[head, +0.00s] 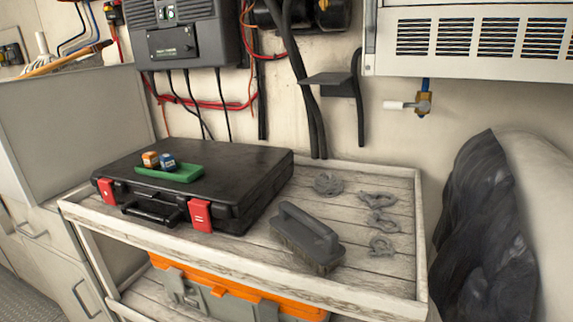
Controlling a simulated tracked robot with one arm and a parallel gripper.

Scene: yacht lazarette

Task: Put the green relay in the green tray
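A flat green tray (182,175) lies on top of a closed black case (225,165) on the wooden shelf. A small orange block (150,159) and a small blue block (168,163), both relay-like, sit side by side at the tray's back edge. I cannot tell whether they rest in the tray or just behind it. I see no green relay in this view. My gripper is not in view.
The case has red latches (200,215) and stands on a rimmed wooden shelf (350,287). A grey brush-like block (306,238) and several grey shackles (377,199) lie to its right. An orange-lidded toolbox (225,293) is below. Cables (305,85) hang on the wall behind.

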